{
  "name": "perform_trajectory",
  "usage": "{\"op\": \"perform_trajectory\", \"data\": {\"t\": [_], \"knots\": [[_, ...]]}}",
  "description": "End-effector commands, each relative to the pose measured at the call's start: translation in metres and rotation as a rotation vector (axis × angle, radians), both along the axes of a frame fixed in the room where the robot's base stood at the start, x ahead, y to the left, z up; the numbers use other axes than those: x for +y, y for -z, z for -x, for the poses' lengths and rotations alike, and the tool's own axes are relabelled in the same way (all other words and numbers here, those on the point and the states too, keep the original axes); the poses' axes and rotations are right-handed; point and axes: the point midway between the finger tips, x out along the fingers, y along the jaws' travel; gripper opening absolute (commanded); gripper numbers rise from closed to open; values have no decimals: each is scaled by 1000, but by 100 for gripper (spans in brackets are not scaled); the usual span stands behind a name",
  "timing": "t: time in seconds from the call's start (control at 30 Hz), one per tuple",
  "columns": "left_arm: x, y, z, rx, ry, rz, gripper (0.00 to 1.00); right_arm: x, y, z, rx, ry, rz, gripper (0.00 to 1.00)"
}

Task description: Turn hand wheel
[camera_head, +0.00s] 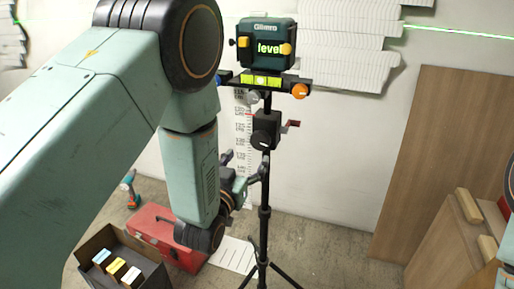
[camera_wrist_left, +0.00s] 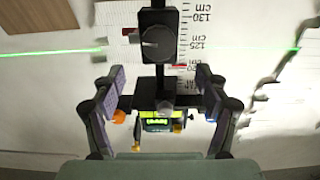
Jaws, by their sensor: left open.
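A black round knob (camera_head: 265,132), which may be the hand wheel, sits on a block on the tripod's upright column (camera_head: 266,183). A small dark crank with red on it (camera_head: 291,125) sticks out to the block's right. In the left wrist view the knob (camera_wrist_left: 157,43) appears upside down, with a pale line across its face. My left gripper (camera_head: 247,162) is open and empty, below the knob in the head view. In the wrist view its two fingers (camera_wrist_left: 162,75) stand wide apart, touching nothing I can make out. My right gripper is not in view.
A measuring scale (camera_head: 242,140) stands behind. On the floor are a red case (camera_head: 150,222) and an open dark box (camera_head: 95,250). Wooden boards (camera_head: 430,165) lean at right.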

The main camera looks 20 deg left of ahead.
Motion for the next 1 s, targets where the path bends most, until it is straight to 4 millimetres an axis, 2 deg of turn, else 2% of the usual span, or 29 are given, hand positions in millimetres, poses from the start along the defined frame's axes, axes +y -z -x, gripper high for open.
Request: {"op": "perform_trajectory", "data": {"t": [0.3, 0.5, 0.87, 1.0], "knots": [[-1, 0, -50, 0, -1, 2, 74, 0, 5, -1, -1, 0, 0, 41], [-3, 0, -68, 2, -1, 1, 74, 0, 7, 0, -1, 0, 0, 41], [-5, 0, -71, 3, 0, 0, 74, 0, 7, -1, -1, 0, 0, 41], [-5, 0, -71, 3, 0, 1, 63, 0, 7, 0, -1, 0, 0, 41]]}}
